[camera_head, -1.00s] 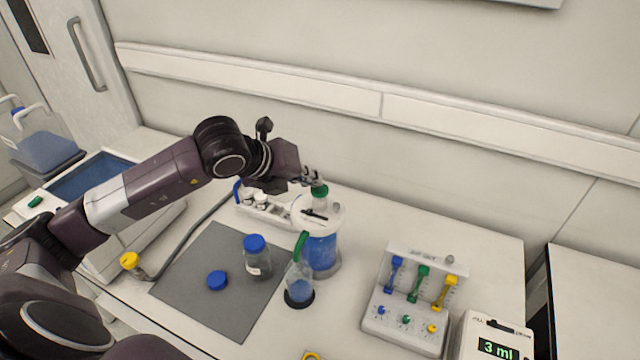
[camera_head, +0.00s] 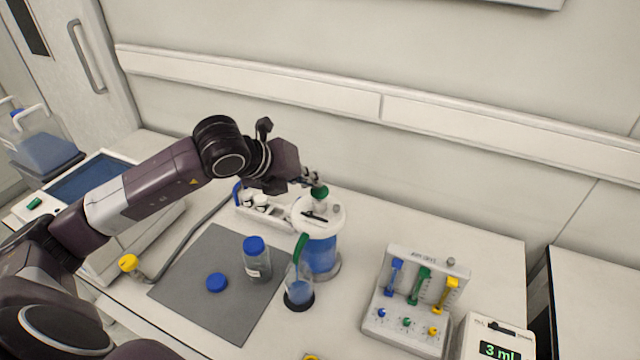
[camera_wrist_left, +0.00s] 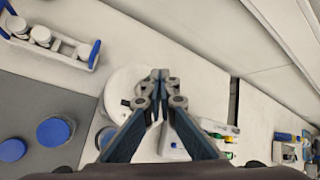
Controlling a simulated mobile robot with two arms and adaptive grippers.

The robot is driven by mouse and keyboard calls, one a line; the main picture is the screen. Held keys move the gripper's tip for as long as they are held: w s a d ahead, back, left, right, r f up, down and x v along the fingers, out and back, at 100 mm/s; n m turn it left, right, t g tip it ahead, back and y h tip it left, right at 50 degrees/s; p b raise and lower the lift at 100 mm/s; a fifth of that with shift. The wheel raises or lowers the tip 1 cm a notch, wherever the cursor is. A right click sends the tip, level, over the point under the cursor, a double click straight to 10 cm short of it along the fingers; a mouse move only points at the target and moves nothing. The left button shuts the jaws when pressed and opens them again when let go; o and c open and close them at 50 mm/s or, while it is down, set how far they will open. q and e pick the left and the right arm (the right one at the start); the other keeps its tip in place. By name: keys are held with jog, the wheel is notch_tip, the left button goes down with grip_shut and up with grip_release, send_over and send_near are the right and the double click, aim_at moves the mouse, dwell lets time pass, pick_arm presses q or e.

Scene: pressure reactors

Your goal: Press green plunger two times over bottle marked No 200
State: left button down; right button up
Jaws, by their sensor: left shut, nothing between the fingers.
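My left gripper (camera_head: 312,178) is shut and empty. Its tips are at or just above the green plunger (camera_head: 319,192) on the white lid of a clear vessel with blue liquid (camera_head: 321,256); I cannot tell whether they touch. In the left wrist view the shut fingertips (camera_wrist_left: 160,75) lie over the white lid (camera_wrist_left: 121,82) and hide the plunger. A blue-capped clear bottle (camera_head: 257,265) stands on the grey mat in front. A small flask with a green top (camera_head: 299,290) stands beside the vessel. No "No 200" mark is legible. My right gripper is not in view.
A blue cap (camera_head: 217,282) lies on the grey mat (camera_head: 205,312). A white rack of small vials (camera_head: 262,210) is behind the mat. A stand with blue, green and yellow levers (camera_head: 410,318) and a box reading 3 ml (camera_head: 497,340) are at right. A wall stands behind.

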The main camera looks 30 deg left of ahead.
aim_at(312, 190)
pick_arm(q)
jog(key=shift+r, duration=0.55)
jog(key=shift+r+p, duration=1.45)
jog(key=shift+r, duration=1.5)
jog(key=shift+f, duration=0.1)
